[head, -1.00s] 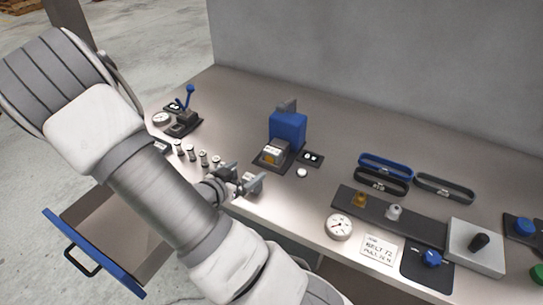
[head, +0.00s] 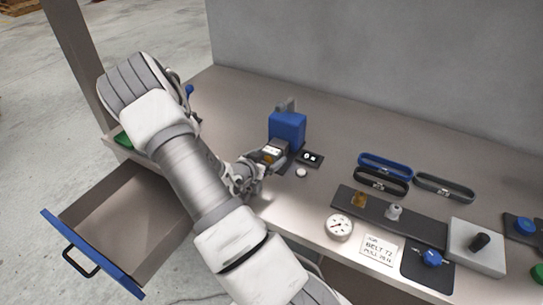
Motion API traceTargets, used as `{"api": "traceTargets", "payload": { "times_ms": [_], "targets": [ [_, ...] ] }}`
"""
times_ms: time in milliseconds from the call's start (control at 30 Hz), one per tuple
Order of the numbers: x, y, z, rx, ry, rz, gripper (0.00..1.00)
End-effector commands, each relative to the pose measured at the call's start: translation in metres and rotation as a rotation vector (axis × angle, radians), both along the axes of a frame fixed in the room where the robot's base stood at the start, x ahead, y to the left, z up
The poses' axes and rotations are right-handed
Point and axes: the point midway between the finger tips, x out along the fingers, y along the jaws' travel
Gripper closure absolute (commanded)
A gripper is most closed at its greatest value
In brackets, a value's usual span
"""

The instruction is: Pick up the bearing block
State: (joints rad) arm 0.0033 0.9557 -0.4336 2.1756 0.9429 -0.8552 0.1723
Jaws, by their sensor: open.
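A blue upright machine (head: 288,127) stands on the bench near the middle of the head view. A small dark block with a pale top (head: 272,151) sits at its front left; I cannot tell for sure whether this is the bearing block. My gripper (head: 275,163) is open, low at the near side of this small block. The fingers partly cover the block's front and the machine's base. Whether the fingers touch the block or stand around it is too small to tell.
An open drawer (head: 76,217) juts out at the left under my arm. A black switch plate (head: 311,157) and a white button (head: 301,172) are right of the gripper. Belts (head: 386,163), a dark rail (head: 420,226) and a dial gauge (head: 339,227) lie further right.

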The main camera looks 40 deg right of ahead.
Motion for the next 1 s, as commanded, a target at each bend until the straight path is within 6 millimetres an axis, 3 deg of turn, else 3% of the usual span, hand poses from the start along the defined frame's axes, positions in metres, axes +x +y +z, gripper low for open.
{"api": "traceTargets", "payload": {
  "times_ms": [300,833,867,1000],
  "targets": [
    [0.0016,-0.0056,-0.0026,0.001,0.0,0.0,0.0],
    [0.0016,-0.0054,-0.0024,0.001,0.0,0.0,0.95],
    [0.0016,-0.0054,-0.0024,0.001,0.0,0.0,1.0],
    [0.0018,-0.0058,-0.0016,-0.001,-0.001,0.0,1.0]
  ]
}}
